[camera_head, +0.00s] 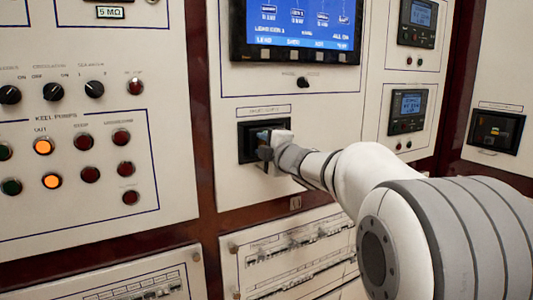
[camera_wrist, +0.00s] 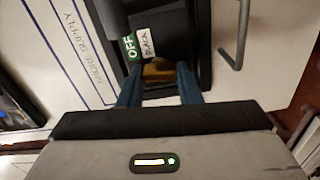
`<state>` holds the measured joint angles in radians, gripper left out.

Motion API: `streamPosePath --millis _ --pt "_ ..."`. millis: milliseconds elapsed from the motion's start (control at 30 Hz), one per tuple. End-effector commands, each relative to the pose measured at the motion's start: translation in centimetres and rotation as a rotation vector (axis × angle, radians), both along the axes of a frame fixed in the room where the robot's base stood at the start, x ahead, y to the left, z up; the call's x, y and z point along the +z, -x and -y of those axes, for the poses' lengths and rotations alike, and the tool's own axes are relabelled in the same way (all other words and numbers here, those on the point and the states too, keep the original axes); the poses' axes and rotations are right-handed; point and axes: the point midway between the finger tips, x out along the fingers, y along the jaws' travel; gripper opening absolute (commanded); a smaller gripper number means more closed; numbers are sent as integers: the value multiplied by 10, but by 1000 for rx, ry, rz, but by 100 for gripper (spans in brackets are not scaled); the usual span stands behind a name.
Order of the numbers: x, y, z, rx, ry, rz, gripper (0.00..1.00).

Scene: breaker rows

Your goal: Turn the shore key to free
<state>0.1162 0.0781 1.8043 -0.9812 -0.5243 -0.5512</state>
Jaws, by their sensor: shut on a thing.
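The shore supply switch housing (camera_head: 245,150) is a black square recess in the cream panel. In the wrist view the housing (camera_wrist: 198,25) fills the middle, beside a partly cut-off label ending in "SUPPLY". Inside it are a green "OFF" tag (camera_wrist: 130,47) and a white tag with small dark lettering. A brass-yellow piece that looks like the key (camera_wrist: 158,69) sits between my blue fingertips. My gripper (camera_head: 264,145) reaches into the housing and is shut on the key, with its fingers (camera_wrist: 158,84) on either side. The fingers hide part of the key.
A bent metal handle (camera_wrist: 237,45) stands out beside the housing. A blue-lit screen (camera_head: 303,25) is above it, and a lower panel with slotted rows (camera_head: 295,255) is below. Lamps and knobs fill the left panel. Another black recess (camera_head: 495,131) is at the far right.

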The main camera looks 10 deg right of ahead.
Motion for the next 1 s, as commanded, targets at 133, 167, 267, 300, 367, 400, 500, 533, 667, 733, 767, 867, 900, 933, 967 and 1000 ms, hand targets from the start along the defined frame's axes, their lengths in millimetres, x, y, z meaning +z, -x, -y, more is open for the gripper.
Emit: streamPosePath --millis 133,167,267,300,367,400,500,533,667,733,767,867,900,933,967,1000 --pt "1 0 1 -2 59 24 8" --pt "1 0 1 -2 68 27 8" --pt "1 0 1 -2 93 35 8" --pt "1 0 1 -2 99 37 8" --pt "2 0 0 -2 107 40 8" --pt "2 0 0 -1 110 40 8" --pt "2 0 0 -1 116 42 8" --pt "2 0 0 -1 117 42 8" --pt "2 0 0 -1 117 42 8" --pt "2 0 0 -1 117 42 8" --pt "2 0 0 -1 117 42 8" --pt "2 0 0 0 117 42 34" --pt "2 0 0 0 117 42 37" --pt "2 0 0 0 117 42 40" --pt "2 0 0 0 116 41 40" --pt "2 0 0 0 116 41 40"
